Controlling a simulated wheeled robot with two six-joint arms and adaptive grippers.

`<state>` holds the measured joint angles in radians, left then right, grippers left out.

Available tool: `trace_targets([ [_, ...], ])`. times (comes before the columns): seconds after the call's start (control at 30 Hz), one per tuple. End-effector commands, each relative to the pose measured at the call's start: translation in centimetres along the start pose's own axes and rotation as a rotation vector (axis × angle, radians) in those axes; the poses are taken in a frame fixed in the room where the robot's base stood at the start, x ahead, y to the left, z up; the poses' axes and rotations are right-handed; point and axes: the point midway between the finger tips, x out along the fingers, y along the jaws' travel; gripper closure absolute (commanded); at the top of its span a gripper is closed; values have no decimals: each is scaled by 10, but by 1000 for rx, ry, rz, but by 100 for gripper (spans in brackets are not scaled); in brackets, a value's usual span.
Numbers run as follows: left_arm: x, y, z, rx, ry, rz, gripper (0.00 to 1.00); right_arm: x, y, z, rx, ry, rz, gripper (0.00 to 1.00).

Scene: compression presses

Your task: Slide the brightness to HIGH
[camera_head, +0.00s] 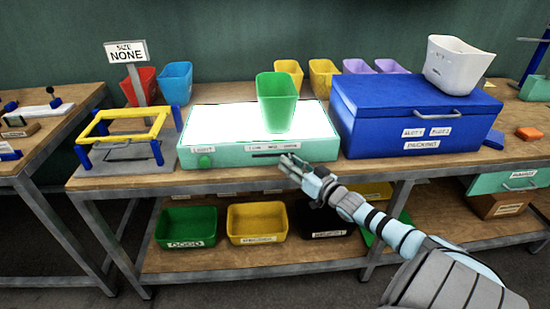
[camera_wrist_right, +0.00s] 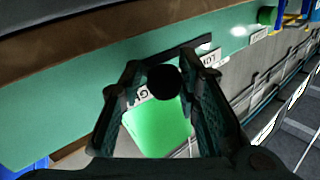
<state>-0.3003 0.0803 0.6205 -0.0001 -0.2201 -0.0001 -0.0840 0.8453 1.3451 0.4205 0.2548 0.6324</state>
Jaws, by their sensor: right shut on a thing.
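The light box (camera_head: 220,157) is pale green with a glowing white top. Its front has a dark slider slot (camera_head: 262,155) under small level labels, and a round green LIGHT knob (camera_head: 205,161) at the left. My right gripper (camera_head: 286,160) is at the slot's right end in the head view and hides the slider knob there. In the right wrist view, my right gripper (camera_wrist_right: 165,90) is shut on the black round slider knob (camera_wrist_right: 164,82). The knob is beside a partly hidden label ending in "GH"; the LOW label (camera_wrist_right: 210,58) is at the slot's other end. My left gripper is not in view.
A green bin (camera_head: 277,100) stands on the lit top; it also shows in the wrist view (camera_wrist_right: 155,130). A blue box (camera_head: 375,125) with a white bin (camera_head: 457,65) on top stands close to the right. A yellow frame (camera_head: 125,125) stands at the left.

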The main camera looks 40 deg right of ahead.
Motion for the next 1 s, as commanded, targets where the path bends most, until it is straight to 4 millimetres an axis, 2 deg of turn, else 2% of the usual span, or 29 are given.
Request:
trace_targets([
  [0.27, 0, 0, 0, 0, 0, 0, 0, 0, 0, -1, -1, 4, -4, 100],
  [0.3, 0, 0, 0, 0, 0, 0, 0, 0, 0, -1, -1, 4, -4, 69],
  [0.4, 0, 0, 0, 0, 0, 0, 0, 0, 0, -1, -1, 4, -4, 54],
  [0.77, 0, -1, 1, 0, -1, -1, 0, -3, 0, 0, -2, 1, -4, 54],
  [0.87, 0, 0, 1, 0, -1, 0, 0, -12, 0, 0, -2, 0, -8, 54],
  [1.0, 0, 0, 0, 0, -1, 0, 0, -33, 0, 1, -1, -5, -4, 54],
])
